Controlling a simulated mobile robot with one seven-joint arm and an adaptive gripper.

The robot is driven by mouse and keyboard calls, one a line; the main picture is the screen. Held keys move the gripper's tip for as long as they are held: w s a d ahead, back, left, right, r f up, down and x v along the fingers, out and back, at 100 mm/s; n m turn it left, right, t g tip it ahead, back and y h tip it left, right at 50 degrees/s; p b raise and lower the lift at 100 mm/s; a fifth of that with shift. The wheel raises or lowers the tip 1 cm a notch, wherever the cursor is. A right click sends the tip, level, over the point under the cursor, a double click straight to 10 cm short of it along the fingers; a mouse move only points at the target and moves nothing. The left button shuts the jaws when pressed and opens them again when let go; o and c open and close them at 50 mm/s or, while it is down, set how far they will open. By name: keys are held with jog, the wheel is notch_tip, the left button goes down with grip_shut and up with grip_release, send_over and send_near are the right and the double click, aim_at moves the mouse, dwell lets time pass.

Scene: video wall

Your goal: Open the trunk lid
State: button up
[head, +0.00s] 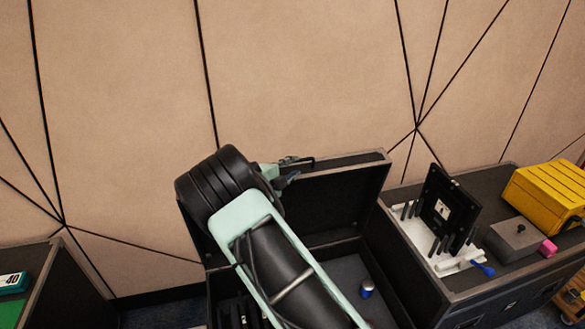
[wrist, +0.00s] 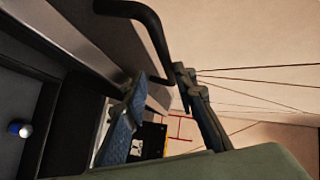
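The trunk (head: 350,268) is a dark case with a grey interior, low in the middle of the head view. Its lid (head: 345,200) stands raised, close to upright, near the wall. A black bar handle (wrist: 152,35) shows along the lid (wrist: 112,45) in the wrist view. My gripper (head: 286,172) is at the lid's upper edge, beside the handle. Its two fingers (wrist: 168,112) are apart with nothing seen held between them. Whether a finger touches the lid or handle I cannot tell. My arm hides the left part of the trunk and lid.
A small blue can (head: 367,289) stands inside the trunk. Another dark case (head: 470,283) on the right carries a black device (head: 445,210), a grey box (head: 514,240) and a yellow case (head: 548,192). A panelled wall (head: 300,75) is close behind. A dark cabinet (head: 62,285) is at left.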

jog(key=v, duration=1.1)
jog(key=shift+s+a, duration=0.15)
jog(key=shift+s, duration=0.25)
jog(key=shift+r, duration=0.1)
